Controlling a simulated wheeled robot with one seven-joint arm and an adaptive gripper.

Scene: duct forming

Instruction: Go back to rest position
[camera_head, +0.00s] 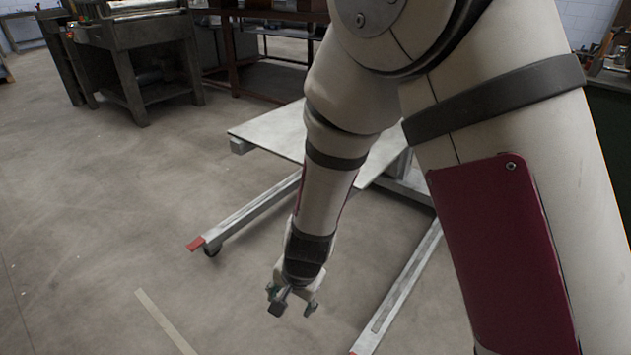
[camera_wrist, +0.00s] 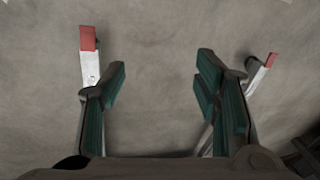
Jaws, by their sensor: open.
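My gripper (camera_head: 291,305) hangs low at the end of my arm in the head view, pointing down over the floor. It is between the two legs of a wheeled metal stand and apart from both. In the wrist view my gripper (camera_wrist: 160,90) shows its green-padded fingers spread wide, with only bare floor between them. It is open and holds nothing. My arm covers part of the stand in the head view.
The stand has a pale flat top (camera_head: 275,130), a left leg (camera_head: 255,213) with a red end, and a right leg (camera_head: 400,290). A dark metal workbench (camera_head: 140,50) stands at the back left. The concrete floor (camera_head: 90,220) at the left is clear.

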